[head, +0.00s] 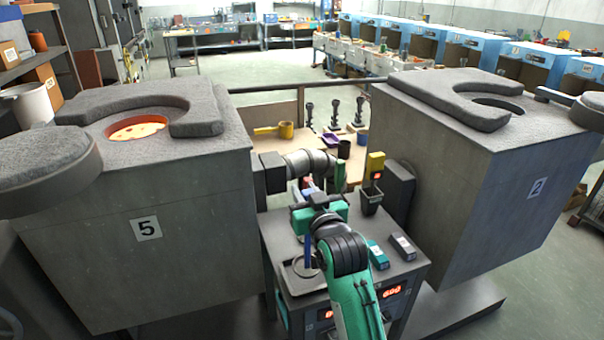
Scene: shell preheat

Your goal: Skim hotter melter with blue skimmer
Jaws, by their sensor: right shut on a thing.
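A melter marked 5 (190,225) stands at left, its round opening (138,128) glowing orange-yellow. A melter marked 2 (490,170) stands at right; its opening (498,104) looks dark. A console (410,268) between them has red displays; the right display (391,292) is lit but hard to read, and the left is partly hidden by my arm. A blue handle (308,250), apparently the blue skimmer's, stands upright over the console's left side beside a dark ring. My right gripper (312,212) is above it and shut; the grip itself is hidden. My left gripper is not in view.
Grey lids (35,170) sit swung aside from both melters. A black cup (370,202) with a yellow tool (375,165), and two small boxes (402,247), are on the console. A yellow ladle (285,130) lies on the bench behind. A rail crosses behind the melters.

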